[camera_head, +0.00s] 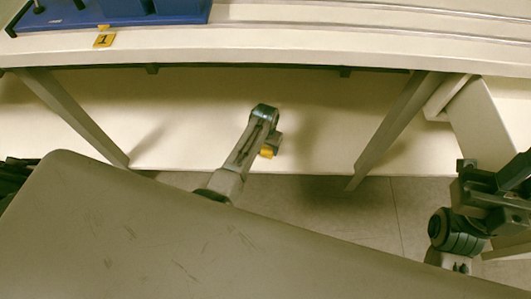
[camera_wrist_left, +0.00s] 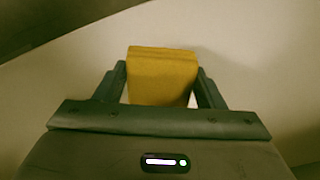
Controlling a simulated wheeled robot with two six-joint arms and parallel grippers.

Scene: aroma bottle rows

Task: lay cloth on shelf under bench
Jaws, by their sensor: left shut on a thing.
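A folded yellow cloth (camera_wrist_left: 162,75) is between the two fingers of my left gripper (camera_wrist_left: 162,92) in the left wrist view. The gripper is shut on it. In the head view only a small yellow corner of the cloth (camera_head: 267,152) shows beside my left wrist, and the fingers are hidden behind the arm. The arm reaches under the bench (camera_head: 250,48), over the pale shelf (camera_head: 330,140). Whether the cloth touches the shelf I cannot tell. My right arm shows at the right edge of the head view, with its gripper partly cut off and its fingers unclear.
A blue tray (camera_head: 160,20) and a yellow tag marked 1 (camera_head: 104,41) are at the bench's upper left. Slanted bench legs (camera_head: 80,120) and (camera_head: 395,130) stand either side of my left arm. The shelf around the arm looks bare.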

